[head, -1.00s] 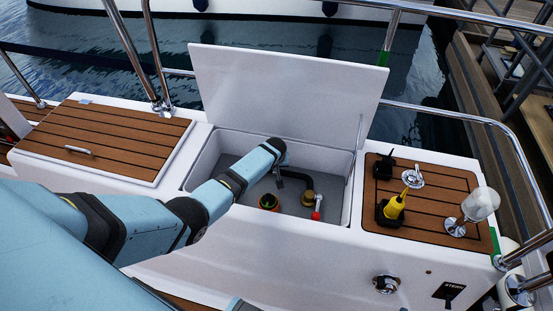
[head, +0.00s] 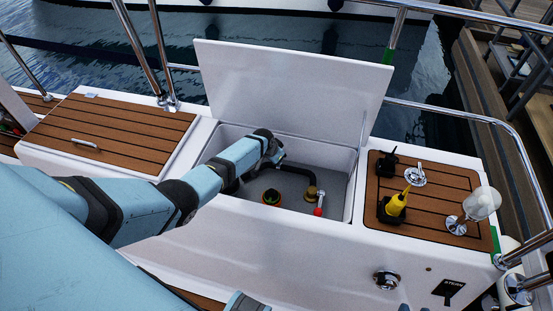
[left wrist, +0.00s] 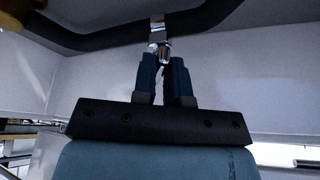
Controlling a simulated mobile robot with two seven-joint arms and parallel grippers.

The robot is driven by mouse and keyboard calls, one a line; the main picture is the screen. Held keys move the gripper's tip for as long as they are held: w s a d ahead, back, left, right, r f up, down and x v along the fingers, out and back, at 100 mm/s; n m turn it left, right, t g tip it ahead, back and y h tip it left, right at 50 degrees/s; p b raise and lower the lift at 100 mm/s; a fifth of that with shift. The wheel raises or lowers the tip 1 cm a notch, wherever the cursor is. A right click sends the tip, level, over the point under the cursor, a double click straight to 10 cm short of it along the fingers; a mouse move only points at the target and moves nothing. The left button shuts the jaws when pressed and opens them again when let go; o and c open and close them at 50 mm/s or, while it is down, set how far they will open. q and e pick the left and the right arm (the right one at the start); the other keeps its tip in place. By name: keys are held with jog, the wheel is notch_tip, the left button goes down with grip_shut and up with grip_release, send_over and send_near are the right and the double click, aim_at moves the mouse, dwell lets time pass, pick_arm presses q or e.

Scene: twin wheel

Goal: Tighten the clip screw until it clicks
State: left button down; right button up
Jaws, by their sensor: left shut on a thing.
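In the left wrist view, a black hose (left wrist: 95,42) runs across the top with a shiny metal clip (left wrist: 157,32) around it. The clip screw (left wrist: 163,52) hangs below the clip, between the fingertips of my left gripper (left wrist: 164,62). The gripper is shut on the screw; the fingers partly hide it. In the head view, my left arm reaches into the open locker, and its wrist hides the fingers and the screw. The black hose (head: 302,172) shows there, bending down to a brass fitting (head: 312,191).
The white locker lid (head: 290,88) stands open behind the bin. A red-handled valve (head: 319,203) and an orange-rimmed round fitting (head: 271,197) stand on the bin floor.

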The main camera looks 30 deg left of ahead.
jog(key=shift+f, duration=0.15)
dwell(0.4)
pick_arm(q)
jog(key=c, duration=1.2)
grip_release()
jog(key=shift+o, duration=0.2)
